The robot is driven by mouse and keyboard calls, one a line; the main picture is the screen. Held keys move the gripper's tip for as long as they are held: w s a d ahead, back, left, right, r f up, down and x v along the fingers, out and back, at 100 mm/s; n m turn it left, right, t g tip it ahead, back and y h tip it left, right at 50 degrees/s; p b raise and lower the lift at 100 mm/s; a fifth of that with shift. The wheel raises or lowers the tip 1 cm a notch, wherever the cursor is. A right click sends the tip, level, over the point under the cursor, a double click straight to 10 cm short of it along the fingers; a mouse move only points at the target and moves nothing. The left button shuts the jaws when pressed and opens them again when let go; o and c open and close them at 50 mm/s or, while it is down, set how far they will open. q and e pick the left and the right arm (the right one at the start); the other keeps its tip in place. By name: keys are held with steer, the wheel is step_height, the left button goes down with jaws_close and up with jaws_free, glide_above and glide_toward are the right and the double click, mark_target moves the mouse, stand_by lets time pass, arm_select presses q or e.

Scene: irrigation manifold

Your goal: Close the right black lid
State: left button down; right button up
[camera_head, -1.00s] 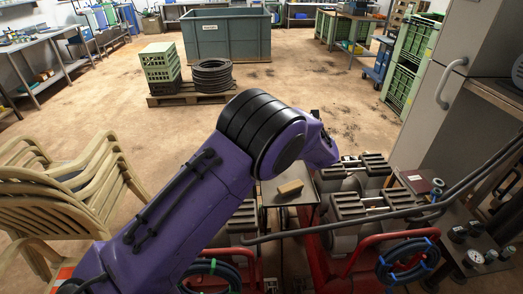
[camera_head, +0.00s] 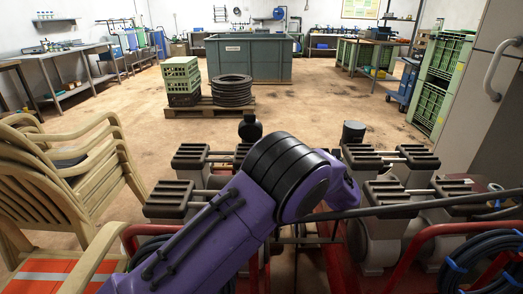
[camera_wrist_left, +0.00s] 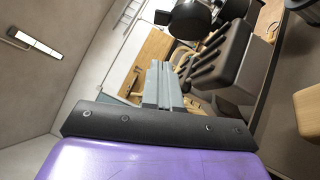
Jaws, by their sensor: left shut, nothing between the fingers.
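Two black round parts that may be the lids stand behind the ribbed pump blocks in the head view. The left one (camera_head: 250,128) shows a round face and looks raised. The right one (camera_head: 353,131) looks like a short upright cylinder with a flat top; I cannot tell whether its lid is open. My left arm reaches across the middle of the head view and hides its own gripper there. In the left wrist view my left gripper (camera_wrist_left: 157,70) is shut and empty, beside a dark ribbed block (camera_wrist_left: 222,62). A black round part (camera_wrist_left: 188,18) lies beyond its fingertips. My right gripper is not in view.
Ribbed dark blocks (camera_head: 387,199) on grey pumps stand on both sides of my arm. A dark bar (camera_head: 405,209) crosses in front of the right pumps. Stacked beige chairs (camera_head: 60,180) are at left, a grey cabinet (camera_head: 490,110) at right.

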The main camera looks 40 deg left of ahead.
arm_select(q)
steer(key=p, duration=0.1)
glide_toward(251, 119)
steer(key=s+a, duration=0.2)
steer(key=a, duration=0.1)
steer(key=shift+s+a+r, duration=0.1)
steer(key=shift+s+a, duration=0.15)
steer(key=shift+w+a+r, duration=0.15)
steer(key=shift+w+a, duration=0.25)
steer(key=shift+w, duration=0.1)
steer(key=shift+w+a+r, duration=0.2)
steer(key=shift+w+a, duration=0.15)
steer(key=shift+w, duration=0.2)
steer(key=shift+w+a+r, duration=0.2)
steer(key=shift+w+a, duration=0.15)
steer(key=shift+w, duration=0.1)
steer(key=shift+r, duration=0.1)
